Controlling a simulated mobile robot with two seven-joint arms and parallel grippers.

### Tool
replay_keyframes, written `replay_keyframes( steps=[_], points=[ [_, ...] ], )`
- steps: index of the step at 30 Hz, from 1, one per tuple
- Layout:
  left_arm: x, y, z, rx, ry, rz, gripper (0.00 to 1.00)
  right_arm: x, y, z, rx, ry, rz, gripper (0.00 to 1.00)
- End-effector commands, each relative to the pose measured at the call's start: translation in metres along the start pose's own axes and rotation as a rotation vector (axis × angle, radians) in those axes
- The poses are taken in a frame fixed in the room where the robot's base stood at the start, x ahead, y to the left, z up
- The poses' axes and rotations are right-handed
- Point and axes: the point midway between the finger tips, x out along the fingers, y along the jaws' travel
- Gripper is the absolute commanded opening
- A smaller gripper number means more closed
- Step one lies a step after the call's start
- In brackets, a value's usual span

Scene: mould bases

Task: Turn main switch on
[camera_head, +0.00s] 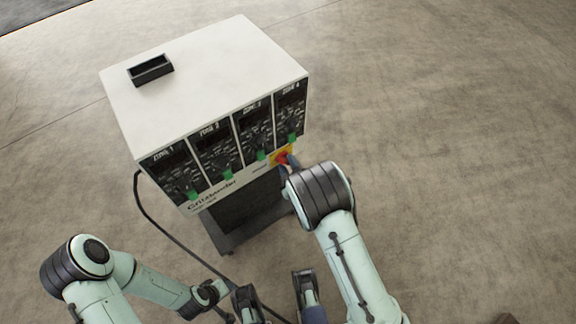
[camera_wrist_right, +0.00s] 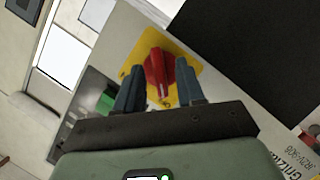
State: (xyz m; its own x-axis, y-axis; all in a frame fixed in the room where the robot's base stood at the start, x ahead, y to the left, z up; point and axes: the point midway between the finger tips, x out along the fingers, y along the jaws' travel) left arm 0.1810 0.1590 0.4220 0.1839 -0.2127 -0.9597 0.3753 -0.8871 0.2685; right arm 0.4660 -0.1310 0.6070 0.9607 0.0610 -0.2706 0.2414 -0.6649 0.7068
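The main switch is a red rotary knob (camera_wrist_right: 158,76) on a yellow plate (camera_wrist_right: 150,42), low on the right of the control box front. In the head view the red knob (camera_head: 282,158) is partly hidden by my right gripper (camera_head: 288,164). In the right wrist view, the blue fingers of my right gripper (camera_wrist_right: 160,92) stand apart, one on each side of the knob, with narrow gaps visible. The knob's white mark points toward the gripper. My left gripper (camera_head: 276,292) is at the bottom of the head view, its finger mounts apart, away from the box.
The white control box (camera_head: 205,80) has several dark zone panels with green switches (camera_head: 262,155) above the main switch. A black tray-like recess (camera_head: 150,69) is on its top. A black cable (camera_head: 160,222) runs across the floor at left.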

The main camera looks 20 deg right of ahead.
Motion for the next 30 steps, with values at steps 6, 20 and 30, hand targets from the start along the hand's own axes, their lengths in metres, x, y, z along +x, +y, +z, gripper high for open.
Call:
replay_keyframes(
  steps=[6,20,30],
  points=[
    [0.0002,-0.0001,-0.0009,0.0,0.003,0.0,0.43,0.0017,0.0002,0.0,0.0,0.0,0.0,0.38],
    [0.0001,0.0001,-0.0003,0.0,0.001,0.0,0.43,0.0013,0.0004,0.0001,0.008,0.0,-0.003,0.0],
    [-0.0014,0.0006,0.0018,0.001,-0.005,0.0,0.43,0.0012,0.0032,0.0005,0.145,-0.001,-0.056,0.0]
  ],
)
